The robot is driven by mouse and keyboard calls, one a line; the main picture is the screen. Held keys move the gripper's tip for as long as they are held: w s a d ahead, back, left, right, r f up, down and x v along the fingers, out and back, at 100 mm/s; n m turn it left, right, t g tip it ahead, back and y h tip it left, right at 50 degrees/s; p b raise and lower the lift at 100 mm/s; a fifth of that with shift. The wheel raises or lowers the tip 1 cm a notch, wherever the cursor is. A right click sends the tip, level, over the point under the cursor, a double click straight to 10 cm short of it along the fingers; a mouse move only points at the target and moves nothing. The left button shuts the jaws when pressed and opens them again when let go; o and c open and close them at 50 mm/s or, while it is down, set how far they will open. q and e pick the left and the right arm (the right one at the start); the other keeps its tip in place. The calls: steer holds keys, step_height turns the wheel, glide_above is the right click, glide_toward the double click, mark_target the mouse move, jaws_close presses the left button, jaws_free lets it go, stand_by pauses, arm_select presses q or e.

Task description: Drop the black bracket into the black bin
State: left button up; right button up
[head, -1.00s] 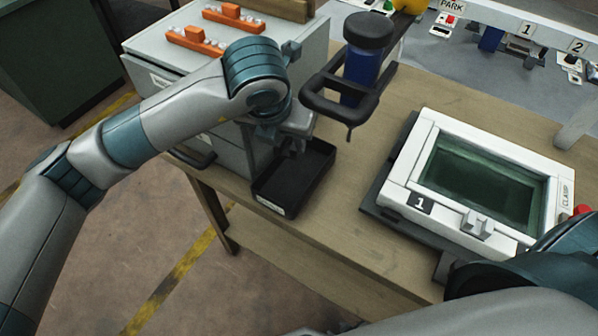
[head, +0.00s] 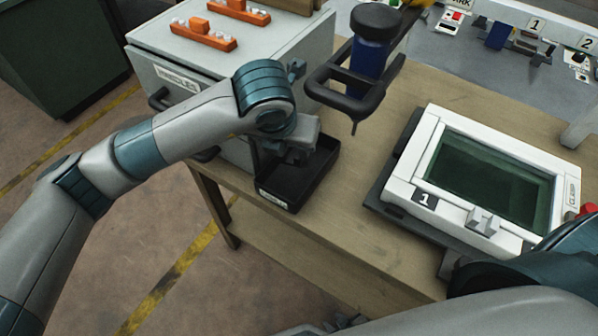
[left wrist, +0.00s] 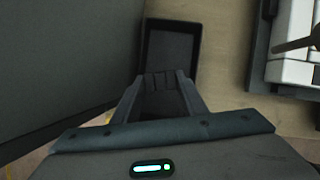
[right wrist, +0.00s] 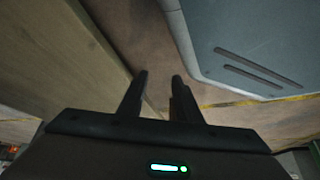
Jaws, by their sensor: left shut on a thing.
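The black bin (head: 316,182) stands on the wooden table beside the grey drawer cabinet, with a white label on its front. My left gripper (head: 294,158) is over the back left part of the bin, pointing down. In the left wrist view the gripper (left wrist: 160,82) is shut on a dark piece, the black bracket (left wrist: 160,88), whose shape barely shows against the dark fingers. The bin (left wrist: 172,28) lies beyond the fingertips there. My right gripper (right wrist: 158,80) is open and empty in the right wrist view, low beside wood and above the floor.
The grey cabinet (head: 200,90) with orange racks on top stands left of the bin. A black holder (head: 340,98) with a blue bottle (head: 368,65) is behind it. A white framed fixture (head: 415,165) marked 1 is to the right. Bare table lies between.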

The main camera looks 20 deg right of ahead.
arm_select(q)
steer(key=shift+f, duration=0.75)
arm_select(e)
steer(key=shift+w+a+r, duration=0.3)
steer(key=shift+w, duration=0.35)
steer(key=shift+s, duration=0.1)
arm_select(q)
steer(key=o, duration=1.1)
steer(key=shift+o, duration=0.2)
arm_select(e)
steer(key=shift+s+f, duration=0.1)
steer(key=shift+s, duration=0.1)
